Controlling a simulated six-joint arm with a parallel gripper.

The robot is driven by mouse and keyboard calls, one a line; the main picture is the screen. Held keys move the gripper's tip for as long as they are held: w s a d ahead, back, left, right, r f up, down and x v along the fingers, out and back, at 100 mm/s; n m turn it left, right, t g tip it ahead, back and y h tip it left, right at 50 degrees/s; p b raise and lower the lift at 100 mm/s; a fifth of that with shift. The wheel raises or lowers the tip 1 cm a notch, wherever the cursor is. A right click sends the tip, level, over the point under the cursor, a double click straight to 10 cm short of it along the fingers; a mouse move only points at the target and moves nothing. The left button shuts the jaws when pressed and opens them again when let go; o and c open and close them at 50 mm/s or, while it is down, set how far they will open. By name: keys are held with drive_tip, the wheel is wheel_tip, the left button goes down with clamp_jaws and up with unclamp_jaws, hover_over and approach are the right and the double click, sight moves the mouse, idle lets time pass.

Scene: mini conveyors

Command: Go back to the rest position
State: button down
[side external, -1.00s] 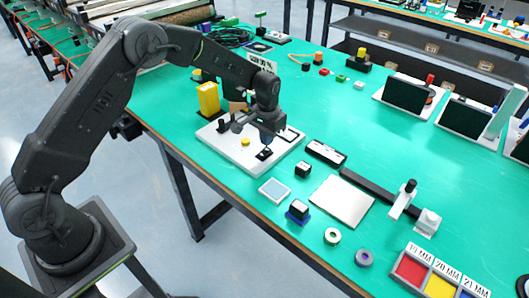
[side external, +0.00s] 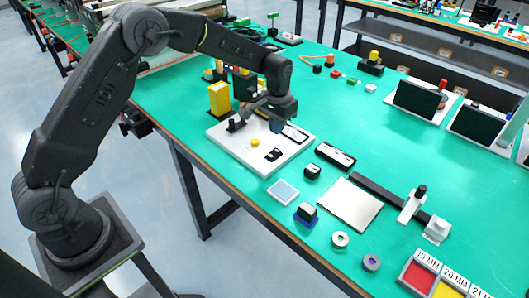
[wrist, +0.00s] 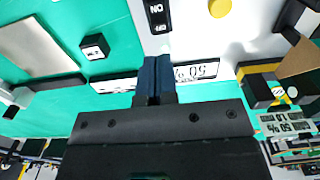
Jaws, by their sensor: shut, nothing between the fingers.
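My gripper (side external: 276,124) hangs above the far right part of the white board (side external: 228,146), clear of its surface, with nothing held. In the wrist view my gripper's fingers (wrist: 153,78) are together. The board carries a yellow button (side external: 255,142) and a black rocker switch (side external: 273,155). In the wrist view the switch (wrist: 158,14) shows ON and OFF markings, and a display (wrist: 195,72) lies just beside the fingers. The arm is bent over the green bench, partly covering items behind the gripper.
A yellow block (side external: 219,99) stands at the board's far left edge. A black-and-white bar (side external: 335,155), a small black cube (side external: 312,171) and a pale plate (side external: 350,204) lie to the right. Coloured bins (side external: 443,281) sit at lower right. Open green bench lies at centre right.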

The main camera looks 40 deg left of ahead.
drive_tip(key=s+r+t, duration=0.3)
drive_tip(key=s+r, duration=1.2)
drive_tip(key=r, duration=0.3)
drive_tip(key=s+r+t, duration=0.1)
drive_tip(key=s+t, duration=0.1)
drive_tip(key=s, duration=1.5)
drive_tip(key=shift+s+t, duration=0.3)
